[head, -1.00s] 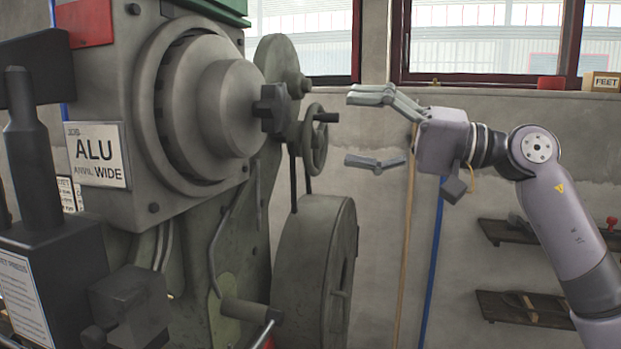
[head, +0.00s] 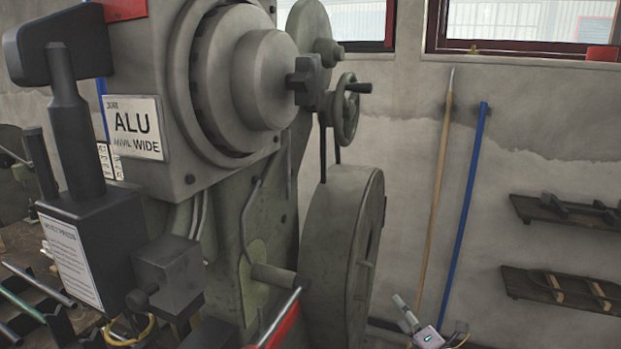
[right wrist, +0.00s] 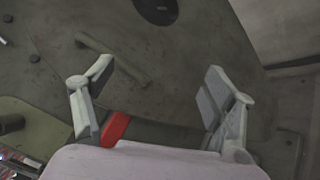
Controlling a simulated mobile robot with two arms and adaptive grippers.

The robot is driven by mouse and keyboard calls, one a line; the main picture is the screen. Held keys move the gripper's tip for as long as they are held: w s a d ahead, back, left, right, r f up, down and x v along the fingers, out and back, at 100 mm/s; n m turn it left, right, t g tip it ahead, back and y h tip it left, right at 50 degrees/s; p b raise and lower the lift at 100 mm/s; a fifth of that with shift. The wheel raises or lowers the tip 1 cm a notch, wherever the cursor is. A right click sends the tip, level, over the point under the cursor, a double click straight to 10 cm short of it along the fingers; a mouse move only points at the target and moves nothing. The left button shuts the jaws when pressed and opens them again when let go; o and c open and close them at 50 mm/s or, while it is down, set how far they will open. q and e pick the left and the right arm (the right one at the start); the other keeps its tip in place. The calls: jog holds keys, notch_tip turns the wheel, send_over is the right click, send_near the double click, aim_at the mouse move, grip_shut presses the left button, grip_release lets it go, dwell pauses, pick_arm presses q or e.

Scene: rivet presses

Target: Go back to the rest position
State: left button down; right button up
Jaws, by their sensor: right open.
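My right gripper (head: 405,312) shows at the bottom edge of the head view, low and to the right of the press's large wheel. Only its fingers and part of its body are in frame. In the right wrist view the gripper (right wrist: 158,88) has its two fingers spread wide apart with nothing between them. A dark, worn surface and a small red part (right wrist: 115,128) lie behind the fingers. My left gripper is in neither view.
The grey-green press (head: 225,215) with an ALU sign (head: 136,128) fills the left and middle. Its large wheel (head: 345,240) stands near my right gripper. A blue pole (head: 465,205), a wooden pole (head: 436,190) and wall shelves (head: 565,295) are on the right.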

jog(key=s+d+f+m+g+h, duration=0.1)
jog(key=s+f+m+g+h, duration=0.1)
jog(key=s+f+m, duration=0.55)
jog(key=s+d+f+m+g+h, duration=0.1)
jog(key=s+f+m+g+h, duration=0.15)
jog(key=s+f, duration=0.9)
jog(key=s+d+f+m+g+h, duration=0.1)
jog(key=s+f+m+g, duration=0.3)
jog(key=f, duration=1.1)
jog(key=s+a+f+m+g, duration=0.1)
jog(key=s+f+m+g, duration=0.1)
jog(key=s, duration=1.1)
jog(key=s+a+f+m+g+p, duration=0.1)
jog(key=s+f+m+g, duration=0.2)
jog(key=s, duration=1.1)
jog(key=s+a+f+m+g, duration=0.1)
jog(key=s+f+m+g, duration=0.1)
jog(key=s+f+m, duration=0.3)
jog(key=s+f, duration=0.4)
jog(key=s, duration=0.5)
jog(key=shift+f+m+g+h+p, duration=0.25)
jog(key=shift+m+g+h+p, duration=0.1)
jog(key=shift+m, duration=0.05)
